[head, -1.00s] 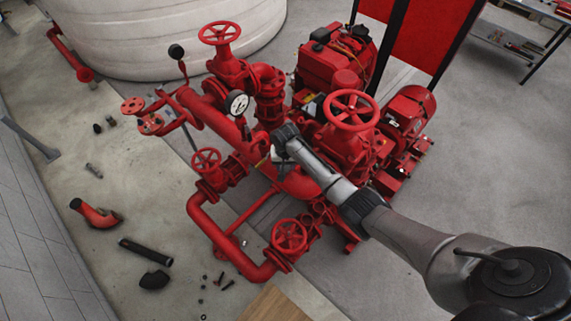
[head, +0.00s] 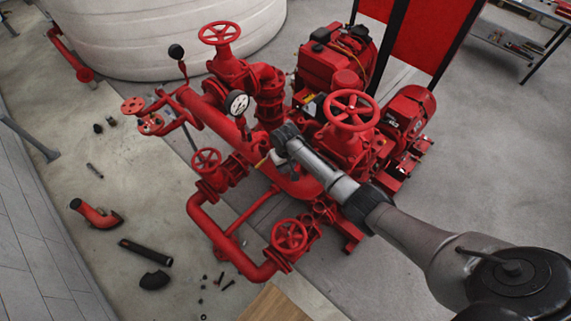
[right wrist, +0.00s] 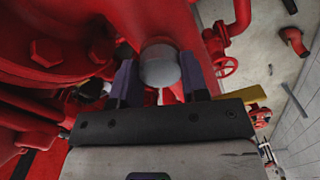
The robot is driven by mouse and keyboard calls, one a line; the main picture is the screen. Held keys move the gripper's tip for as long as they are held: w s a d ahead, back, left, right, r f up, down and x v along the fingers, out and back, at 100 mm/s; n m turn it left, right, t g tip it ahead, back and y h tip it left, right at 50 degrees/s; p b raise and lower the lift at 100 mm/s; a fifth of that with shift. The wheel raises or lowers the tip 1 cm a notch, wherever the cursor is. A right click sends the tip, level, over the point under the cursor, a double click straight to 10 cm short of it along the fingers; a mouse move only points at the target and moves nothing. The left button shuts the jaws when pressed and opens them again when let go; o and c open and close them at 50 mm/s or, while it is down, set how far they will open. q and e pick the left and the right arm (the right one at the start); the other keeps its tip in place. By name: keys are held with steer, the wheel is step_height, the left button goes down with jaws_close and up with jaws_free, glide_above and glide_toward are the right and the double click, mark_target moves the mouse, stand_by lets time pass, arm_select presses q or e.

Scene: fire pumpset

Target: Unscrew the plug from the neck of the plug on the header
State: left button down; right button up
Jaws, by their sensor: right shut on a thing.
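The plug (right wrist: 160,68) is a grey, round-ended piece in the right wrist view, in front of the red header pipe (right wrist: 155,15). My right gripper (right wrist: 161,80) has its two dark fingers on either side of the plug and is shut on it. The neck behind the plug is mostly hidden by it. In the head view the right gripper (head: 266,161) is at the red pipework below the pressure gauge (head: 237,103). The plug is too small and covered to make out there. My left gripper is not in view.
Red handwheels (head: 352,110) and a smaller valve wheel (head: 206,160) stand close around the gripper. A red engine (head: 333,62) is behind. A large white tank (head: 165,35) stands at the back. Loose pipe pieces (head: 145,252) lie on the floor at the left.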

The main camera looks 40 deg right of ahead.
steer(key=n, duration=0.4)
stand_by(0.3)
steer(key=n, duration=0.4)
steer(key=shift+n, duration=0.4)
steer(key=n, duration=0.4)
steer(key=shift+n, duration=0.3)
